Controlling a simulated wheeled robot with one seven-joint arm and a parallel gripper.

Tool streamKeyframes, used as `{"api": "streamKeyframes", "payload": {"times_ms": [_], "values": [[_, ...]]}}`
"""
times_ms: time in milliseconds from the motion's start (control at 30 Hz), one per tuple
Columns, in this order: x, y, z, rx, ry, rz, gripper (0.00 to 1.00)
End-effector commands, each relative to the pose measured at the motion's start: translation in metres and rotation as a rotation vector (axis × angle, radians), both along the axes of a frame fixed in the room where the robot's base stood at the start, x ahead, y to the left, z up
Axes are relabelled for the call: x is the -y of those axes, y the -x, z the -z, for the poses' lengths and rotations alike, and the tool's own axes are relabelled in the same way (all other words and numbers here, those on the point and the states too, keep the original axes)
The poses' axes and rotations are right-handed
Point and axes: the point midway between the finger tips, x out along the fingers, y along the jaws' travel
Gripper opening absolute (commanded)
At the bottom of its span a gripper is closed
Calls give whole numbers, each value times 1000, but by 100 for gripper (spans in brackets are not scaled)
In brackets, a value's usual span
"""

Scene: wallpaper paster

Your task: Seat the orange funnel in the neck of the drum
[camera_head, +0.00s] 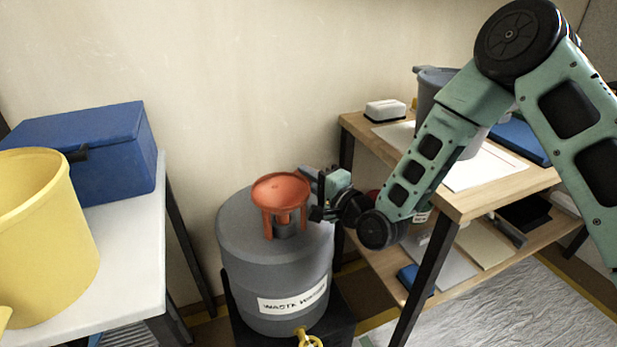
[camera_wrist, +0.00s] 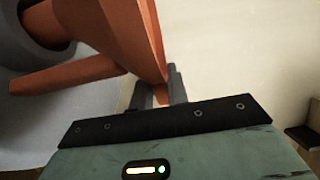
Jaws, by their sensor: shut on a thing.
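The orange funnel (camera_head: 281,189) is upright over the top of the grey drum (camera_head: 270,275), its legs spread around the short grey neck (camera_head: 286,230). My gripper (camera_head: 314,190) reaches in from the right and is shut on the funnel's right side. In the wrist view the fingers (camera_wrist: 161,92) close on an orange part of the funnel (camera_wrist: 105,28). The round grey neck (camera_wrist: 18,45) shows at the upper left there, partly covered by orange.
A white table (camera_head: 130,240) at left bears a yellow bucket (camera_head: 45,235) and a blue box (camera_head: 90,150). A wooden bench (camera_head: 480,200) at right holds a grey bucket (camera_head: 428,90) and papers, close beside my arm. A yellow tap (camera_head: 310,338) sticks out low on the drum.

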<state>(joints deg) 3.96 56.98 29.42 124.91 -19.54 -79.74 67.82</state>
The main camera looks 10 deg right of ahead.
Motion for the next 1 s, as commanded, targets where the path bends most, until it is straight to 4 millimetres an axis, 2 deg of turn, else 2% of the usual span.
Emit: {"api": "streamKeyframes", "payload": {"times_ms": [333, 367, 400, 433, 767, 867, 1000], "values": [[0, 0, 9, 0, -1, 0, 0], [0, 0, 8, 0, -1, 0, 24], [0, 0, 7, 1, -1, 0, 35], [0, 0, 7, 1, -1, 0, 41], [2, 2, 8, -1, 1, 0, 41], [7, 9, 8, -2, 0, 0, 41], [21, 30, 8, -4, 1, 1, 41]]}}
